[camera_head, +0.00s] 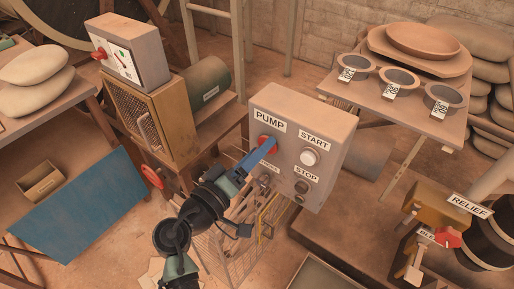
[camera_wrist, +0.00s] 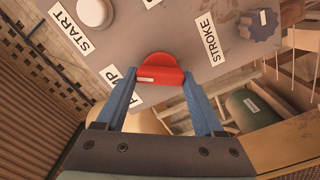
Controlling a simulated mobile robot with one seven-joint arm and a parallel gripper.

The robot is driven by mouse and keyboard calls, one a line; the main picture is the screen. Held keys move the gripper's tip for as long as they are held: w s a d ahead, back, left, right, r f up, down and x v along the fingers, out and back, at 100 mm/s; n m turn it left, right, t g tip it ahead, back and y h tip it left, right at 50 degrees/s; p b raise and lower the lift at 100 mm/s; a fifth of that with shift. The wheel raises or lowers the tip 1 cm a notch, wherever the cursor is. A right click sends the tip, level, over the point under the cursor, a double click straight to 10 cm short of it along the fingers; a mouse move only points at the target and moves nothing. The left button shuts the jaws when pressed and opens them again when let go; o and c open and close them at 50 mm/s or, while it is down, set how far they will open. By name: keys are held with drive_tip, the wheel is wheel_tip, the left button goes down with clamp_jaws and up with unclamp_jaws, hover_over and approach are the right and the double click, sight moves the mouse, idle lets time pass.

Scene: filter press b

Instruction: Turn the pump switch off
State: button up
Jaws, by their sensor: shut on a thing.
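The grey pump box (camera_head: 325,125) stands in the middle of the head view, with a PUMP label at its upper left. The red pump switch (camera_head: 264,141) sits just below that label, partly hidden by my gripper (camera_head: 255,152). In the wrist view the red switch (camera_wrist: 160,70) is a rounded knob with a small pale mark, between the two blue fingers of my gripper (camera_wrist: 160,82). The fingers lie on either side of it and are shut on it. The switch's setting cannot be read.
The white START button (camera_head: 309,157) and dark STOP button (camera_head: 302,186) are right of my gripper. A blue-grey STROKE knob (camera_wrist: 258,26) is on the same panel. A yellow-handled wire cage (camera_head: 266,222) stands below. A RELIEF valve (camera_head: 446,237) is at lower right.

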drive_tip(key=shift+f+n+p, duration=0.1)
drive_tip(key=shift+n+p, duration=1.45)
drive_tip(key=shift+n, duration=1.95)
drive_tip(key=o, duration=1.4)
drive_tip(key=v, duration=1.3)
drive_tip(key=shift+b, duration=0.3)
